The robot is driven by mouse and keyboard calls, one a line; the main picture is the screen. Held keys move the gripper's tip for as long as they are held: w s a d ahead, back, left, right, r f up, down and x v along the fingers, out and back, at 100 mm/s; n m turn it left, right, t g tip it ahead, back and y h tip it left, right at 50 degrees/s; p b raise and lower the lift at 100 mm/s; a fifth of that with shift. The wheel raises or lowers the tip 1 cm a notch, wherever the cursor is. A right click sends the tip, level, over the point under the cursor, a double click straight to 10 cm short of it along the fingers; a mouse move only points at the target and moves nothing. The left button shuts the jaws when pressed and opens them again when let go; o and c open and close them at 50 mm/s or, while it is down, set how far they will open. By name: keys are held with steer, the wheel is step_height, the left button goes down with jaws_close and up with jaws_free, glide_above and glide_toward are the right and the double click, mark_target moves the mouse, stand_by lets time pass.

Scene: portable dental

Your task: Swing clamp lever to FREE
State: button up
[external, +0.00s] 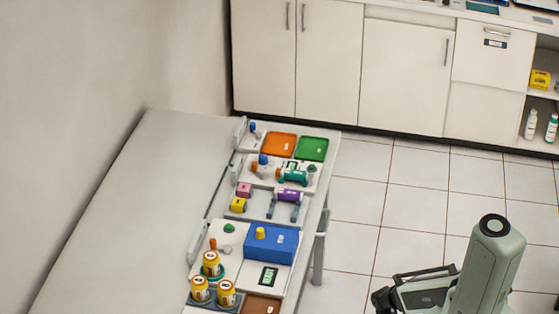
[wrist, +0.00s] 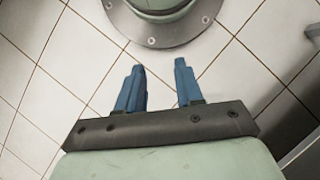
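Several small fixtures stand on the long table, and I cannot tell for sure which part is the clamp lever. An orange-brown lever-like piece (external: 213,243) sits beside a green knob (external: 229,228) on a white plate, left of a blue box (external: 268,245) with a yellow knob. Another small orange piece (external: 254,168) is beside a blue knob (external: 263,160) farther back. No FREE marking is readable. My gripper (wrist: 160,68) is open and empty, its two blue fingers apart above the tiled floor. In the external view my arm is at the lower right, well away from the table.
Yellow-labelled jars (external: 211,264) stand at the table's near end. Orange (external: 279,144) and green (external: 312,148) trays lie at its far end, with purple (external: 289,195) and teal (external: 293,177) pieces between. White cabinets (external: 405,75) line the back. Open floor separates my arm from the table.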

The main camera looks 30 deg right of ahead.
steer(key=shift+o, duration=0.8)
steer(key=w+d+r+t, duration=0.1)
steer(key=w+r, duration=0.1)
steer(key=w, duration=0.6)
steer(key=w+d+r+n+t, duration=0.1)
steer(key=w+r+t, duration=0.1)
steer(key=w, duration=0.6)
steer(key=shift+w+d+h, duration=0.15)
steer(key=shift+d+h, duration=0.1)
steer(key=shift+h, duration=0.05)
steer(key=w+d+r+n+t+h, duration=0.1)
steer(key=w+d+r+n+t, duration=0.15)
steer(key=w+r, duration=0.95)
steer(key=w+d+r+n+t+h, duration=0.1)
steer(key=w+d+r+t, duration=0.25)
steer(key=w+r, duration=0.85)
steer(key=w+d+r+t, duration=0.2)
steer(key=w+d+r, duration=0.2)
steer(key=w+r, duration=0.9)
step_height(320, 180, up, 15)
steer(key=m+g+y, duration=0.3)
steer(key=m+g, duration=0.2)
steer(key=m, duration=0.7)
glide_above(254, 163)
steer(key=shift+n, duration=0.25)
step_height(254, 163, down, 13)
steer(key=shift+s+d+r, duration=0.1)
steer(key=shift+c, duration=0.5)
jaws_close()
